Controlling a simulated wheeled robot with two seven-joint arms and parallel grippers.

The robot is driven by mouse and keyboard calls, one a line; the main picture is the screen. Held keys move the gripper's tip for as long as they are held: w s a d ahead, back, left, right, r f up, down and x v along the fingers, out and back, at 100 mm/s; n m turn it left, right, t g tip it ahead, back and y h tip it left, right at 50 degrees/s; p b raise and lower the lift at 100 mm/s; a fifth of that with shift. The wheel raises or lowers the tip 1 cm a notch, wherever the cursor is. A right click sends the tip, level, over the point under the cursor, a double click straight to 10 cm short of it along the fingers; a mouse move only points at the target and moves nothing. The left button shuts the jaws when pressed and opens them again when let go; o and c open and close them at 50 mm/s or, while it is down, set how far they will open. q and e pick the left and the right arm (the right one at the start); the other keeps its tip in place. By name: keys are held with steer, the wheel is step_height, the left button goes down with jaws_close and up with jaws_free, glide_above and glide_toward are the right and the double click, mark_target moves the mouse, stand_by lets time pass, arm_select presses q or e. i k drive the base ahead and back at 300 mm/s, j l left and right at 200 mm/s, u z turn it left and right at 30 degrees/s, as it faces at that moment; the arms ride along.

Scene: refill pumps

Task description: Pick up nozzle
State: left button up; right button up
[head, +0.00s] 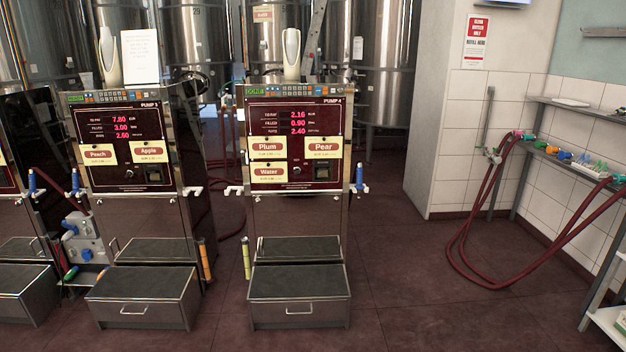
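Neither of my grippers is in view. A blue nozzle (359,179) hangs upright at the right side of pump 4 (294,145). Two more blue nozzles hang at the left, one (32,182) beside the far-left pump and one (75,183) at the left side of pump 3 (125,150). Several coloured hose ends, among them a green one (540,145) and a blue one (564,155), lie on the wall shelf at the right. I cannot tell which nozzle the task means.
Grey step boxes (298,312) stand before the pumps. Dark red hoses (462,262) loop down to the floor at the right. Steel tanks (392,60) stand behind. The dark tiled floor (400,270) between pump 4 and the right wall is mostly clear.

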mark_target(359, 181)
steer(key=i+j+z, duration=0.1)
steer(key=i, duration=1.6)
